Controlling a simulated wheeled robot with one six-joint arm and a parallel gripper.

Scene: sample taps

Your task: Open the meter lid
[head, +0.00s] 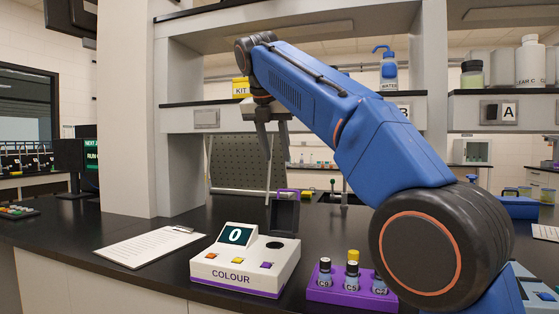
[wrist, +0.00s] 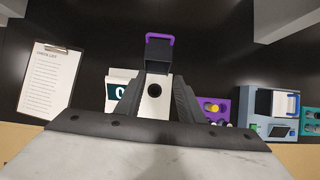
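The white meter (head: 245,262) marked COLOUR stands on the dark bench, its display reading 0. Its dark lid (head: 285,214) stands raised at the rear, with a purple handle (head: 287,191) on top. The round dark well (head: 274,245) in the meter's top is uncovered. In the wrist view the lid (wrist: 158,54) lies beyond the well (wrist: 155,90), clear of it. My gripper (head: 273,150) hangs above the meter, apart from it. Its fingers (wrist: 162,90) are spread with nothing between them. They hide part of the meter in the wrist view.
A purple rack (head: 335,296) with several capped vials stands right of the meter. A checklist clipboard (head: 150,246) lies to the left. A blue and grey device (wrist: 268,113) is farther right. A shelf (head: 300,112) crosses behind my arm.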

